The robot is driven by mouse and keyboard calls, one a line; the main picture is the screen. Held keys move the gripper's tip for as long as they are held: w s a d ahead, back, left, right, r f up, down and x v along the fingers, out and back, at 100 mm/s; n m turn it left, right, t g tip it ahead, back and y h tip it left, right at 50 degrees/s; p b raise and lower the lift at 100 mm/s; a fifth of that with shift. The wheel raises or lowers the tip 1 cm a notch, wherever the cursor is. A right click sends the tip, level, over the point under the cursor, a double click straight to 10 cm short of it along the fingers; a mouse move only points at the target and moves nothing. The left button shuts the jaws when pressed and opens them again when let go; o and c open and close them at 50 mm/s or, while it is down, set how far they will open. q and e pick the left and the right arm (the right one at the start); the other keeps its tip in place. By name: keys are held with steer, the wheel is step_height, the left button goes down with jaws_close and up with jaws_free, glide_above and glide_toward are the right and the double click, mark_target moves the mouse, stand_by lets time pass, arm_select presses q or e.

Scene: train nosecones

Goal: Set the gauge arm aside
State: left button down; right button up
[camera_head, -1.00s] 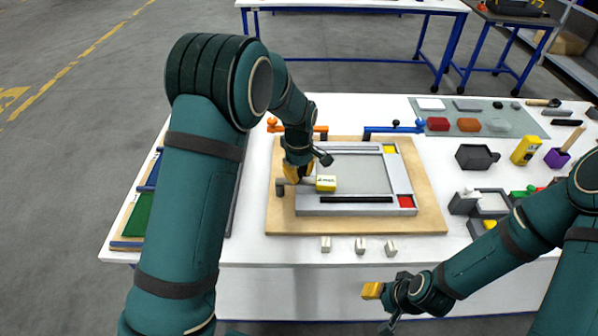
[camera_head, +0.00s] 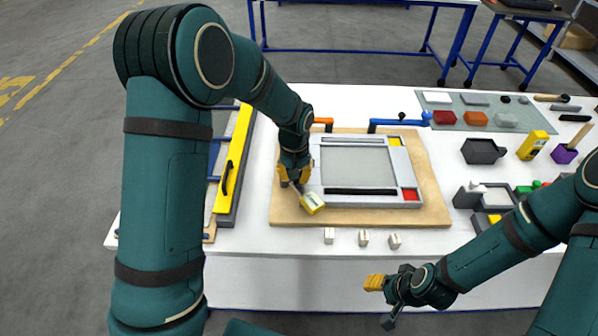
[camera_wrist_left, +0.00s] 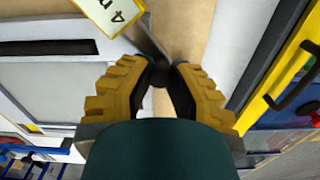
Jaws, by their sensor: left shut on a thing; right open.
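The gauge arm is a thin grey bar with a yellow-edged, pale tag (camera_head: 312,203) at its end. It lies at an angle by the near left corner of the grey frame (camera_head: 352,200). My left gripper (camera_head: 292,180) is shut on the gauge arm's other end, over the wooden board's left side. In the left wrist view, a dark round part sits between the fingertips (camera_wrist_left: 161,75), and the bar (camera_wrist_left: 147,38) runs to the tag (camera_wrist_left: 112,14). My right gripper (camera_head: 374,283) is open and empty, in front of the table's near edge.
The frame, with red (camera_head: 410,195) and yellow corners, lies on the wooden board (camera_head: 437,212). Several small pale blocks (camera_head: 363,238) stand before it. A yellow bar with a black handle (camera_head: 229,176) is at left. Clamps, bins and tools fill the right side.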

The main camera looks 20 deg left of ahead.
arm_select(q)
steer(key=m, duration=0.1)
steer(key=s+a+m, duration=0.1)
steer(key=m, duration=0.2)
steer(key=shift+s+a, duration=0.3)
steer(key=shift+s+a+m, duration=0.15)
steer(key=shift+a+m, duration=0.2)
steer(key=shift+m, duration=0.45)
steer(key=shift+s+a+m, duration=0.15)
steer(key=shift+a+m, duration=0.15)
steer(key=shift+m, duration=0.5)
steer(key=shift+f, duration=0.1)
steer(key=c, duration=0.8)
jaws_free()
steer(key=shift+a, duration=0.1)
step_height(320, 180, up, 12)
